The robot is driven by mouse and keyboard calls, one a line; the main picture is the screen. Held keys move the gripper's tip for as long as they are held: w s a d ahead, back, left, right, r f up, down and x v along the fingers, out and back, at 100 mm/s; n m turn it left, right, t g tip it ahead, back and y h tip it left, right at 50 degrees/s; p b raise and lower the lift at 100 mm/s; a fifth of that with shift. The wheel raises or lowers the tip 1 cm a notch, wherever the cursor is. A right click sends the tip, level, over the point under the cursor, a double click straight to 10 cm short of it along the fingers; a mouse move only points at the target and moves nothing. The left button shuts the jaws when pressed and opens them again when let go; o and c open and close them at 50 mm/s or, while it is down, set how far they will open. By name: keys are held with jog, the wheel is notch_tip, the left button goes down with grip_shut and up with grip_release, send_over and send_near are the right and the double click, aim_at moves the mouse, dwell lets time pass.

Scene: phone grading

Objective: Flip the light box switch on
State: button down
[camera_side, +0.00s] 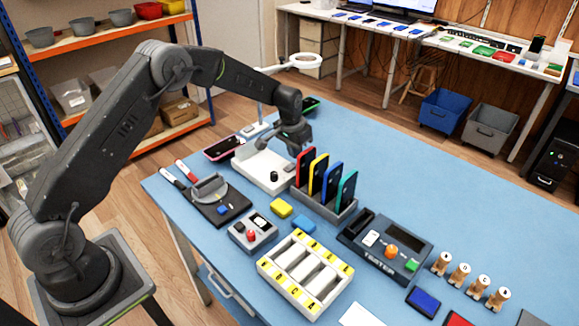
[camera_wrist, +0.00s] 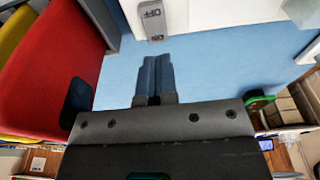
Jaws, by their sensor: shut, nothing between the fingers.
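The white light box (camera_side: 262,165) lies on the blue table below my gripper in the side view. Its white edge (camera_wrist: 225,12) also shows at the top of the wrist view. A grey switch plate (camera_wrist: 152,20) marked OFF and ON is at that edge, with the OFF end toward the top of the picture. My gripper (camera_side: 299,149) is shut and empty. In the wrist view its fingertips (camera_wrist: 155,60) point at the ON end of the switch, with a small gap in the picture. Which way the switch is tipped I cannot tell.
A rack (camera_side: 325,207) of upright phones stands close beside the light box. Its red phone (camera_wrist: 45,65) is near my gripper on the left in the wrist view. A ring magnifier (camera_side: 305,61) stands behind. A pink-edged phone (camera_side: 223,148) lies left of the box.

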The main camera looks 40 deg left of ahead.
jog(key=shift+f, duration=1.3)
dwell(0.9)
jog(key=shift+r, duration=3.55)
jog(key=shift+r, duration=0.1)
jog(key=s+d+r+t, duration=0.1)
jog(key=s+d+r, duration=0.1)
jog(key=s+r, duration=0.7)
jog(key=s+d+r+t, duration=0.1)
jog(key=s+d+r, duration=0.2)
jog(key=s+r, duration=0.6)
jog(key=s+d+t, duration=0.1)
jog(key=s, duration=1.8)
jog(key=shift+s+d+r+t, duration=0.15)
jog(key=shift+d+r+t, duration=0.05)
jog(key=shift+d+t, duration=0.2)
